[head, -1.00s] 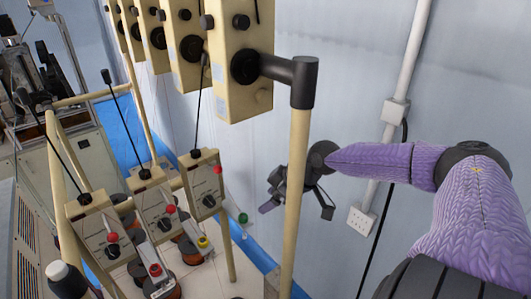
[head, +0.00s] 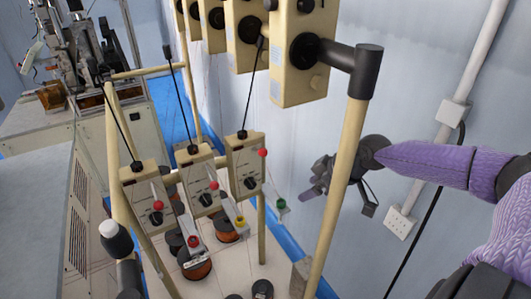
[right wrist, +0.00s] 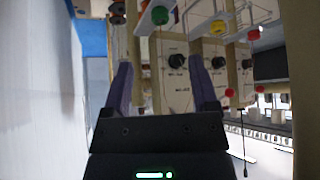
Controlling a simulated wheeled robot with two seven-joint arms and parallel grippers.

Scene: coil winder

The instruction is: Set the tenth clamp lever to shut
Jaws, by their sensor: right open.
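Small levers with coloured ball knobs show by the lower cream boxes: a green knob (head: 281,204), a yellow knob (head: 240,222) and several red knobs, one of them the upper right red knob (head: 262,152). I cannot tell which lever is the tenth. My right gripper (head: 330,180) is open and empty beside the right post, right of the boxes and apart from the knobs. In the right wrist view, a cream box with black dials (right wrist: 178,75) shows between its fingers, with the green knob (right wrist: 160,15) and yellow knob (right wrist: 218,27) above. My left gripper is not in view.
A cream post (head: 340,170) stands close to my right gripper. Larger cream boxes (head: 300,60) line the upper rail. Copper spools (head: 197,268) sit below the levers. The wall with a conduit (head: 470,80) is to the right. A grey bench (head: 35,200) is at left.

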